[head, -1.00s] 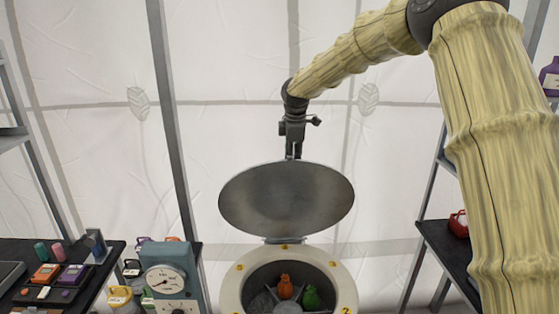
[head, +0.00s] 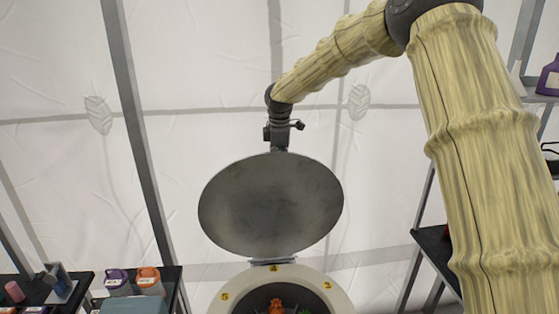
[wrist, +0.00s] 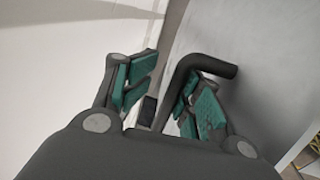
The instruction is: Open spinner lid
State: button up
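The spinner (head: 232,306) is a round cream drum with numbered yellow markers on its rim, at the bottom of the head view and partly cut off. Its round grey lid (head: 270,205) stands raised on the hinge at the back, its underside facing me. An orange item (head: 276,305) shows inside the drum, with a bit of green beside it. In the wrist view, my gripper (wrist: 165,100) has its green-padded fingers apart, with a dark bent handle (wrist: 190,70) between them beside the lid's outer face (wrist: 255,60). In the head view the lid hides my fingers.
A dark bench at lower left holds a purple jar (head: 117,281) and an orange jar (head: 149,280). A dark shelf (head: 436,247) and a purple bottle (head: 550,76) are on the right. White tent wall and grey poles are behind the lid.

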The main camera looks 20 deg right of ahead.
aim_at(276, 156)
jog(key=shift+s+a+r, duration=0.35)
jog(key=shift+s+r, duration=0.05)
jog(key=shift+r, duration=0.25)
jog(key=shift+s+a+r, duration=0.3)
jog(key=shift+s+r, duration=0.1)
jog(key=shift+r, duration=0.2)
jog(key=r, duration=0.3)
jog(key=shift+w+d, duration=0.3)
jog(key=shift+d, duration=0.1)
notch_tip(276, 156, up, 7)
jog(key=s, duration=0.1)
jog(key=shift+f, duration=0.2)
